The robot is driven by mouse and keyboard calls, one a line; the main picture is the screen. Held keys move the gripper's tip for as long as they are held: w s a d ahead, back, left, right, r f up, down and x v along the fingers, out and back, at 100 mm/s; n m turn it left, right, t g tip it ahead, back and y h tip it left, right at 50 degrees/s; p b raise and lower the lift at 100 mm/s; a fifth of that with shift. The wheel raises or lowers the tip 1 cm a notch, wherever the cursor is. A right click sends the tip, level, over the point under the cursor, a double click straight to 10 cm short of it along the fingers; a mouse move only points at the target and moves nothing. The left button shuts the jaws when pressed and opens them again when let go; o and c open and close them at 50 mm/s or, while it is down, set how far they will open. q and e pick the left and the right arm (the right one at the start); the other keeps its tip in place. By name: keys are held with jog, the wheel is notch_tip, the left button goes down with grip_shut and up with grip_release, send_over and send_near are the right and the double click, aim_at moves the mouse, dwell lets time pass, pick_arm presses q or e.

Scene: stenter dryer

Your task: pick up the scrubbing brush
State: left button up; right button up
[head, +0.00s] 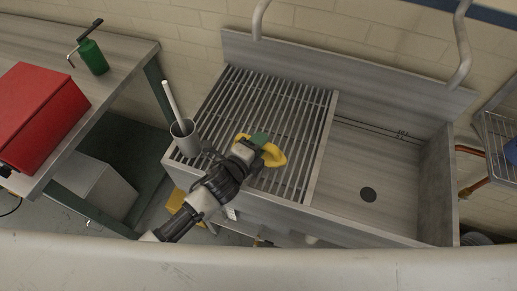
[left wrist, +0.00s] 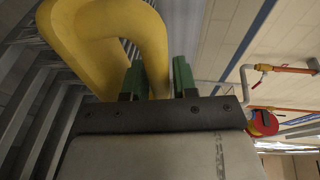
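The scrubbing brush (head: 274,156) is yellow with a curved loop handle. In the head view it is over the slatted drainboard, near its front. My left gripper (head: 260,141), with green fingertips, is at the brush. In the left wrist view one limb of the yellow handle (left wrist: 156,58) passes between the green fingers (left wrist: 159,82) and fills nearly all of the narrow gap, so the gripper looks shut on it. The bristles are hidden, and I cannot tell whether the brush touches the slats. My right gripper is not in view.
A grey cup (head: 184,139) with a white stick stands at the drainboard's (head: 318,150) left front corner. The empty sink basin (head: 365,165) is to the right. A left-hand table (head: 127,72) holds a red box (head: 38,112) and a green bottle (head: 93,58).

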pick_arm(q)
grip_shut()
jog(key=shift+r, duration=0.1)
